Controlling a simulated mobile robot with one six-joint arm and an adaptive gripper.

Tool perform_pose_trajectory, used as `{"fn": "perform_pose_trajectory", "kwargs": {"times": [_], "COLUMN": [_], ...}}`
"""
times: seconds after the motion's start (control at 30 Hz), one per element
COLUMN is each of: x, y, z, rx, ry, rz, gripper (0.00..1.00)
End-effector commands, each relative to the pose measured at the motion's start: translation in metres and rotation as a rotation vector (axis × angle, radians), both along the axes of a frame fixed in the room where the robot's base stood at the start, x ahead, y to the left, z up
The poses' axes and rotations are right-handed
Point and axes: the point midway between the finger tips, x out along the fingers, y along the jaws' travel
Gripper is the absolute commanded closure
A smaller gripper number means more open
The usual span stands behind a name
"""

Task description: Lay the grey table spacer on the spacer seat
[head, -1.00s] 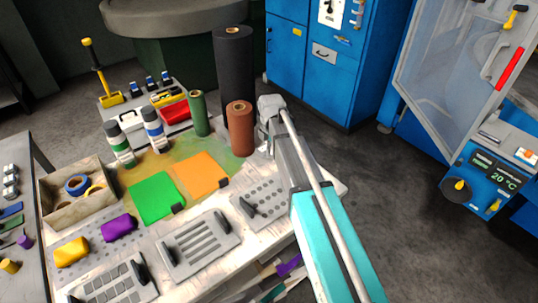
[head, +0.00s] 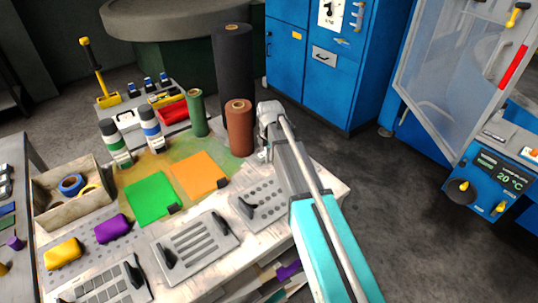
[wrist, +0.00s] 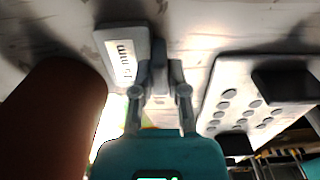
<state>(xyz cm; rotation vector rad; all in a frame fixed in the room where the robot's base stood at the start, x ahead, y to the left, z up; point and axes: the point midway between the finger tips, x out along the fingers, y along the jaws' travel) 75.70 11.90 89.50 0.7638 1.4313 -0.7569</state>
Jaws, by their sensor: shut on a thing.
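The grey table spacer (wrist: 122,52), a flat light-grey block with a label reading "mm", shows in the wrist view at upper left of the fingers. My gripper (wrist: 159,78) is shut on it, at the block's right side. In the head view my gripper is mostly hidden behind my arm, close to the brown roll, and I cannot make out the spacer there. The work table (head: 325,185) lies below. I cannot identify the spacer seat in either view.
The brown roll (head: 239,128) stands close left of my gripper, also in the wrist view (wrist: 55,115). A perforated plate (head: 262,203) with a black handle lies to the right in the wrist view (wrist: 240,100). A black roll (head: 233,70) and green roll (head: 197,113) stand behind.

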Motion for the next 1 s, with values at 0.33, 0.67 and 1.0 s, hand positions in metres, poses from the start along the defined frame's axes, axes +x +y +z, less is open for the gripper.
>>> {"fn": "perform_pose_trajectory", "kwargs": {"times": [0.33,0.67,1.0], "x": [0.0,0.0,0.0], "y": [0.0,0.0,0.0], "z": [-0.003,-0.003,0.007], "rx": [0.0,0.0,0.0], "ry": [0.0,0.0,0.0], "rz": [0.0,0.0,0.0], "gripper": [0.5,0.47,0.47]}}
